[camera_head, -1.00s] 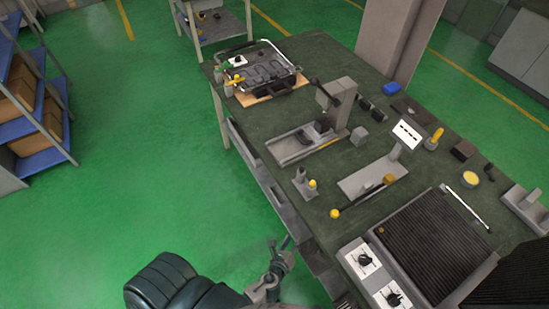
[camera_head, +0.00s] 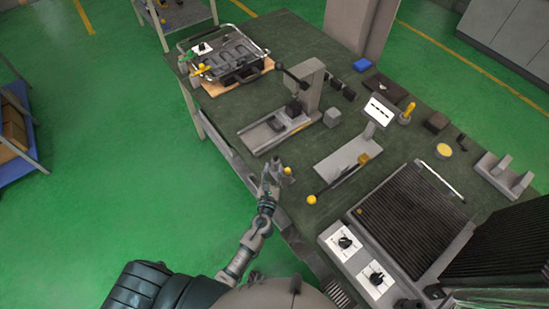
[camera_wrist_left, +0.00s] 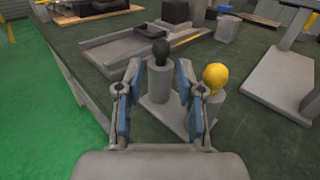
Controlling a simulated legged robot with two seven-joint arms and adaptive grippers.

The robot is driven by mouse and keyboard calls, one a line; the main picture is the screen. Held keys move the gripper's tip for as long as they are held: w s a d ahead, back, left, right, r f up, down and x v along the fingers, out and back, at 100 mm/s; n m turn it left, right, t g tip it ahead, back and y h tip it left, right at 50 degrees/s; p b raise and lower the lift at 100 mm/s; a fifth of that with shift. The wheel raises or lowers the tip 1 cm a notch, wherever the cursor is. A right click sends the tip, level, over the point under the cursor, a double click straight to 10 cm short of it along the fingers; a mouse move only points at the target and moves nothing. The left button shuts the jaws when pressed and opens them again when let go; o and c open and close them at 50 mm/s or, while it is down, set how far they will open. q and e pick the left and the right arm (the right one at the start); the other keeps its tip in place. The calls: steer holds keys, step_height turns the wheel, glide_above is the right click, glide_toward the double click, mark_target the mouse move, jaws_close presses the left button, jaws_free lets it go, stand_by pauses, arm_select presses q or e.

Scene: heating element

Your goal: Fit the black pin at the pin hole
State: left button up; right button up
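The black pin, seen as a black round knob (camera_wrist_left: 162,50) on a grey cylinder (camera_wrist_left: 159,82), stands upright in the left wrist view. In the head view my left gripper (camera_head: 271,176) is at the table's near edge and hides the black knob. I cannot make out the pin hole. My right gripper is not in view.
A grey press-like fixture (camera_head: 309,90) stands behind the gripper. A ribbed dark panel (camera_head: 411,220) is at front right. An open case (camera_head: 229,58) lies far left.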

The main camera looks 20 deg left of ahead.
mark_target(276, 160)
arm_select(q)
steer(key=shift+w+d, duration=0.15)
steer(key=shift+w, duration=0.15)
steer(key=w, duration=0.5)
steer(key=shift+a, duration=0.3)
steer(key=shift+w+a, duration=0.15)
steer(key=shift+a, duration=0.1)
steer(key=c, duration=0.6)
steer(key=shift+d, duration=0.25)
jaws_close()
